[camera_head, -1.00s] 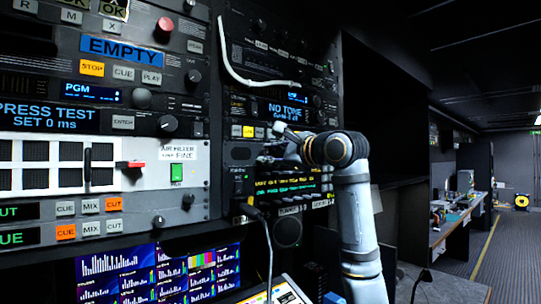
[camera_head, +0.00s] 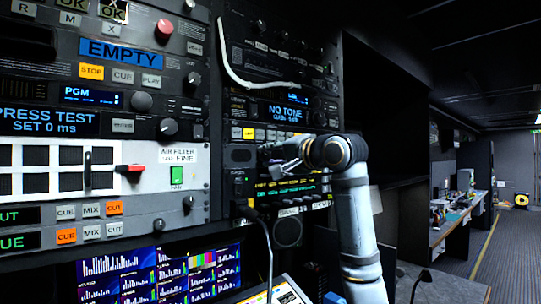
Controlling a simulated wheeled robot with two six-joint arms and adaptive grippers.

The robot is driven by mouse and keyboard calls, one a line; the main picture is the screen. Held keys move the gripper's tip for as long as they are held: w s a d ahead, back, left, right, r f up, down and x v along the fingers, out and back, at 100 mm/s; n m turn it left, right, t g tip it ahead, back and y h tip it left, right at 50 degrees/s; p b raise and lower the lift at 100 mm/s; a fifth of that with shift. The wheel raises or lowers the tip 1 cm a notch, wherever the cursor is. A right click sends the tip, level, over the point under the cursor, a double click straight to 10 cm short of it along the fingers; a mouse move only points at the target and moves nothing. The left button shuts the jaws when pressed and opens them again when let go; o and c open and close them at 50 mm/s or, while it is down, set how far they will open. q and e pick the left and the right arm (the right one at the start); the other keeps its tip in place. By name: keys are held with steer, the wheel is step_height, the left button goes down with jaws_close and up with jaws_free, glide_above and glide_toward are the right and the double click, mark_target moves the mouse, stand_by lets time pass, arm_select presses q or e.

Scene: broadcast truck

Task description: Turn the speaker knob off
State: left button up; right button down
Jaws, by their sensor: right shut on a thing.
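My right gripper (camera_head: 277,161) reaches in from the right to the front of the right-hand rack. It is at a dark panel just above a display with yellow and green text (camera_head: 290,189). Its fingers are shut on what seems to be the speaker knob, which the fingers and wrist hide. I cannot read the knob's setting. A round speaker grille (camera_head: 288,232) sits lower in the same rack. My left gripper is not in view.
A NO TONE display (camera_head: 287,110) and a white cable (camera_head: 235,68) are above the gripper. The left rack (camera_head: 100,150) has several buttons and knobs. Monitors (camera_head: 165,272) sit lower left. The aisle at right is clear.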

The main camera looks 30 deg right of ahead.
steer(key=n+p, duration=0.1)
steer(key=n, duration=0.3)
steer(key=shift+n, duration=0.3)
steer(key=n+p, duration=0.1)
steer(key=n, duration=0.2)
steer(key=shift+f+n, duration=0.1)
steer(key=shift+n, duration=0.2)
steer(key=n+p, duration=0.1)
steer(key=n, duration=0.3)
steer(key=shift+f+n+p, duration=0.1)
steer(key=shift+n+p, duration=0.65)
steer(key=shift+n, duration=0.75)
steer(key=c, duration=1.1)
jaws_free()
steer(key=shift+o, duration=0.2)
steer(key=shift+s, duration=0.1)
